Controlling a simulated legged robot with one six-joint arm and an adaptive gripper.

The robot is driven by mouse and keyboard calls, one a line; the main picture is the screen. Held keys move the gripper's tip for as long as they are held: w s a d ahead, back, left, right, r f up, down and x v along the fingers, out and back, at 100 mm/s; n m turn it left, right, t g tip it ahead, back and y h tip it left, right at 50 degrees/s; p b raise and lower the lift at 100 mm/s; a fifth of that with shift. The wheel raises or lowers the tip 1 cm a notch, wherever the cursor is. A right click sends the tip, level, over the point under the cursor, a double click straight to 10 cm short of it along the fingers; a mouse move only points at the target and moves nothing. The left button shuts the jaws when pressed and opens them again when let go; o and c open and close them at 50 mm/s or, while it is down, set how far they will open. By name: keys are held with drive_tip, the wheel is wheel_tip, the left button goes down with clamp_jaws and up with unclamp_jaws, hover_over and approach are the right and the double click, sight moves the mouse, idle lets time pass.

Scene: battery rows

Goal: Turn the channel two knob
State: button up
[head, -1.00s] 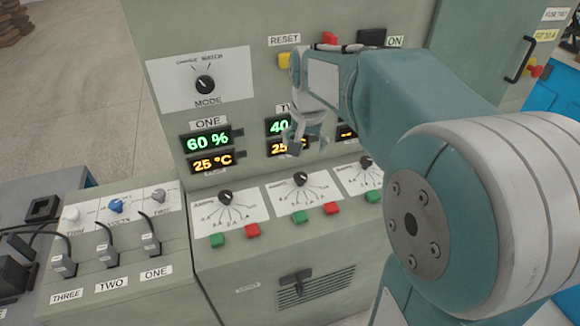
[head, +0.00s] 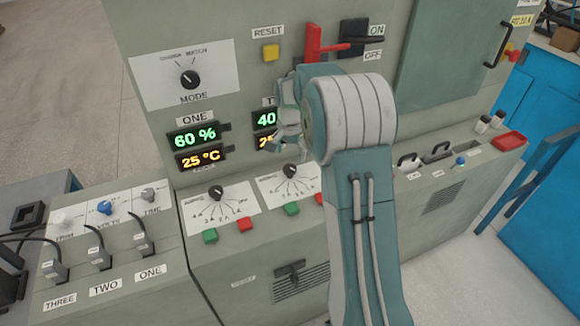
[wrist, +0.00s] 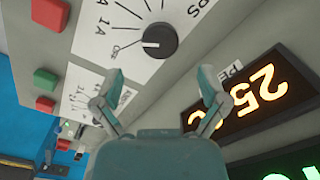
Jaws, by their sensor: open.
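The channel two knob (head: 290,171) is a small black dial on a white scale, below the second display column. My gripper (head: 288,135) is open and empty in front of the panel, up beside the channel two displays (head: 265,120) and above that knob. In the wrist view my gripper's fingers (wrist: 163,85) are spread apart. A black knob (wrist: 160,40) lies beyond them, apart from both, its pointer toward the scale's lower end. It looks like channel two's, but no channel number shows there. Channel three's knob is hidden behind my arm in the head view.
Channel one's knob (head: 216,192) is to the left, with the mode knob (head: 190,79) above. Green (head: 292,208) and red (head: 246,224) buttons sit below the dials. A red lever (head: 314,45) and black switch (head: 354,32) stick out above my gripper.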

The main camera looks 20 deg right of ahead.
sight(290, 168)
wheel_tip(290, 168, down, 5)
drive_tip(key=shift+a+f, duration=0.1)
drive_tip(key=shift+a, duration=0.05)
drive_tip(key=shift+c, duration=0.3)
drive_tip(key=c, duration=1.1)
